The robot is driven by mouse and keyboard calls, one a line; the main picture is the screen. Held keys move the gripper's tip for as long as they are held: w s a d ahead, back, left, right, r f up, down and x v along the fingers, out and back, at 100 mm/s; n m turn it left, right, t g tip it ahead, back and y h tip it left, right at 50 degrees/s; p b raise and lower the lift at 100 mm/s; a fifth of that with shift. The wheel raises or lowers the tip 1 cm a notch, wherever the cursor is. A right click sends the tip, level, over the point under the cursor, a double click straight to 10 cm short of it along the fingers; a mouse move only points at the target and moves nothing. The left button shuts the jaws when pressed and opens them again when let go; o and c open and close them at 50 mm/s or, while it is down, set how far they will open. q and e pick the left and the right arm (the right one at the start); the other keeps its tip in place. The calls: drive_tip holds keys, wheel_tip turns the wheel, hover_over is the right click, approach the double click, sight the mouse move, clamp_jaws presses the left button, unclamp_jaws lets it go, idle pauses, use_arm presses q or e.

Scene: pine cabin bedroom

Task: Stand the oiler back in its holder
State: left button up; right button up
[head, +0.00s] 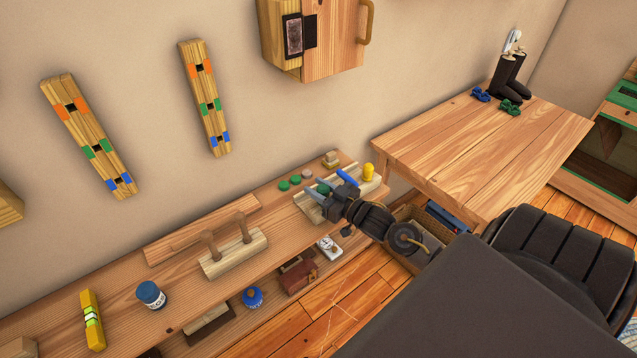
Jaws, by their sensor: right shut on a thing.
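My right gripper (329,190) reaches in from the right over a pale wooden block (305,209) on the long bench, which looks like the holder. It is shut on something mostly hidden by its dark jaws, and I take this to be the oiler. A green piece (323,187) and a tilted blue piece (348,178) show at the jaws; I cannot tell which belongs to the held thing. A yellow piece (368,172) stands upright at the block's right end. I cannot tell whether the held thing touches the block. My left gripper is out of view.
On the bench (125,290) are a two-handled wooden block (216,262), a blue tin (151,294), a yellow level (92,320) and green discs (290,183). A wooden table (480,145) stands at right. A cabinet (335,45) hangs above. The bench's left back is clear.

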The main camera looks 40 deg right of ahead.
drive_tip(key=shift+f, duration=0.15)
drive_tip(key=shift+f, duration=0.25)
idle(0.3)
drive_tip(key=o, duration=1.1)
drive_tip(key=shift+c, duration=0.2)
drive_tip(key=s+d+b, duration=0.1)
drive_tip(key=s+d, duration=0.1)
drive_tip(key=s, duration=0.8)
drive_tip(key=shift+s+b, duration=0.3)
drive_tip(key=shift+b, duration=0.1)
